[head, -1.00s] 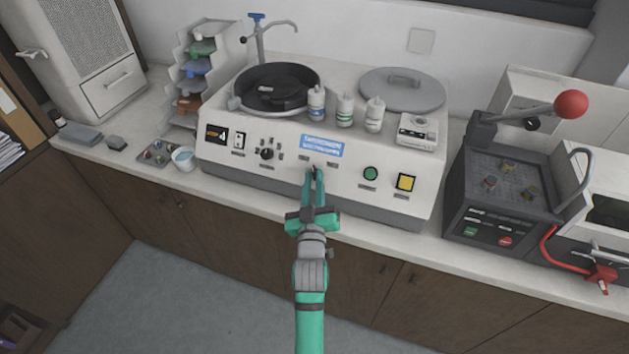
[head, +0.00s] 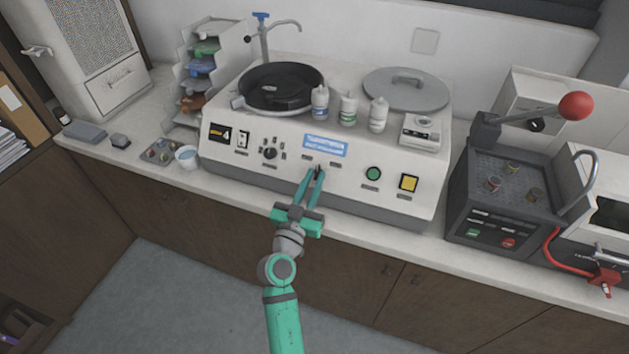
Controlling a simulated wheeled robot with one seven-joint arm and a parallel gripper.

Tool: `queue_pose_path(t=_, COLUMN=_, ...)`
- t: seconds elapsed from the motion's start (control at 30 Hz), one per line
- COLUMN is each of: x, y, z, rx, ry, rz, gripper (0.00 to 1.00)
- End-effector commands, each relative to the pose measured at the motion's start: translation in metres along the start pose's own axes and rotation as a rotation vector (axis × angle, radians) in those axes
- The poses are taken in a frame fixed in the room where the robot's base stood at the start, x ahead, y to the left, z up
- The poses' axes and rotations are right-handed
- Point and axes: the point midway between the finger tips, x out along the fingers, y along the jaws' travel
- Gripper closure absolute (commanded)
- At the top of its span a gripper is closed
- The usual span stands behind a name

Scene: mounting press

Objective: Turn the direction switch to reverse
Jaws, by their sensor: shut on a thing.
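The white polishing machine (head: 335,200) stands on the counter with a sloped front panel. The direction switch (head: 318,168) is a small dark lever on that panel, below the blue label (head: 326,146). My gripper (head: 314,174) has its green fingertips at the panel, shut on the switch. The fingers hide most of the switch, so its exact setting cannot be read. My arm comes up from below and the fingers slant up and to the right.
A black knob (head: 269,153) is left of the fingers. A green button (head: 373,174) and a yellow switch (head: 408,183) are to the right. Bottles (head: 348,108) stand on top. A mounting press (head: 510,190) with a red-ball lever stands further right.

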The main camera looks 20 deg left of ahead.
Motion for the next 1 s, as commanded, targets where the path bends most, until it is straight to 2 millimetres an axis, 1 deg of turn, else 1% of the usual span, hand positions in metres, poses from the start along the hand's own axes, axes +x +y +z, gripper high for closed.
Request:
queue_pose_path(t=0.27, x=0.001, y=-0.006, z=-0.001, rx=0.13, ry=0.002, rz=0.132, gripper=1.0)
queue_pose_path(t=0.7, x=0.004, y=-0.013, z=-0.004, rx=0.403, ry=0.001, rz=0.414, gripper=1.0)
queue_pose_path(t=1.0, x=0.005, y=-0.015, z=-0.004, rx=0.52, ry=-0.001, rz=0.535, gripper=1.0)
